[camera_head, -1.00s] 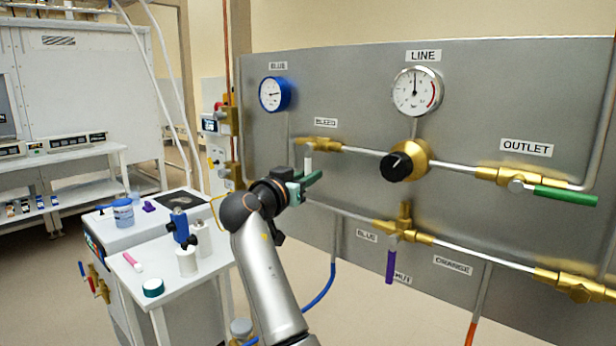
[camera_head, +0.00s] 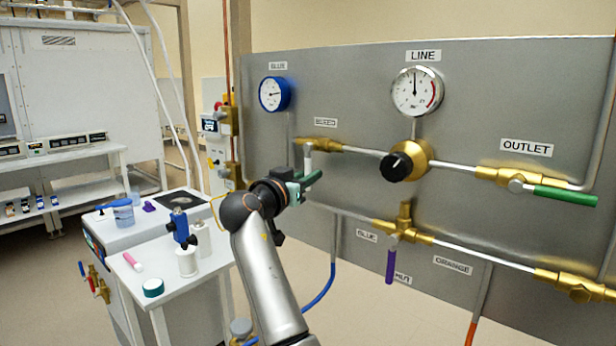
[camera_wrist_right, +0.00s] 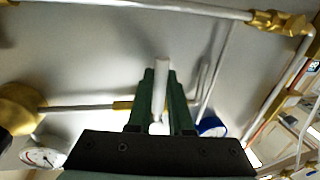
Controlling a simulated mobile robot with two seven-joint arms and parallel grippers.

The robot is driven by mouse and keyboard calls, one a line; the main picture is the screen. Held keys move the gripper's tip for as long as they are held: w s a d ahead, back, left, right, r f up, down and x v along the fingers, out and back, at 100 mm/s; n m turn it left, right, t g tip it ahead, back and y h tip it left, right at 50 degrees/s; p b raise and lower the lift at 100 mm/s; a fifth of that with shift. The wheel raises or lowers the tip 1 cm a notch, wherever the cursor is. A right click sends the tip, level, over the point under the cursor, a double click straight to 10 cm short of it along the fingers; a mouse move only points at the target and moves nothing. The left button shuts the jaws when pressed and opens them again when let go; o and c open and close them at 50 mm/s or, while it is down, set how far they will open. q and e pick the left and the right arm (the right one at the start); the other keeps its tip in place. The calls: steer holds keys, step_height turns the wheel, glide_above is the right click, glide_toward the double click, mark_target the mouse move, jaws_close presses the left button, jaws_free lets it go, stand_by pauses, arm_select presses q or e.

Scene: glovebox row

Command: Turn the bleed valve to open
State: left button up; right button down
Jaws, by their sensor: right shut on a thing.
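The bleed valve (camera_head: 322,146) is a brass fitting on the grey panel, under a small label (camera_head: 325,122). Its pale handle (camera_head: 308,158) hangs down from the left part of the brass. My right gripper (camera_head: 310,180) has green fingers and is at the lower end of this handle. In the right wrist view the white handle (camera_wrist_right: 161,85) stands between the two green fingers, which are shut on it. The fingers hide the handle's lower part in the head view. My left gripper is not in view.
To the right are a black-knobbed brass regulator (camera_head: 405,163), a green-handled outlet valve (camera_head: 560,194) and a purple-handled valve (camera_head: 390,265). Two gauges, blue (camera_head: 274,94) and white (camera_head: 416,91), sit above. A white table (camera_head: 205,270) with small items stands at lower left.

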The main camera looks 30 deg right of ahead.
steer(key=shift+s+d+r+n+p, duration=0.15)
steer(key=shift+s+n+p, duration=0.2)
steer(key=shift+n+p, duration=0.35)
steer(key=shift+s+r+n+p, duration=0.1)
steer(key=shift+s+n+p, duration=0.2)
steer(key=shift+n+p, duration=0.35)
steer(key=n+p, duration=0.1)
steer(key=s+n+g+p, duration=0.1)
steer(key=p, duration=0.1)
steer(key=s+n+p, duration=0.1)
steer(key=p, duration=0.1)
steer(key=shift+d+r+n+y, duration=0.3)
steer(key=shift+d+n+y, duration=0.05)
steer(key=shift+d+y, duration=0.05)
steer(key=c, duration=0.8)
jaws_free()
steer(key=shift+c, duration=0.2)
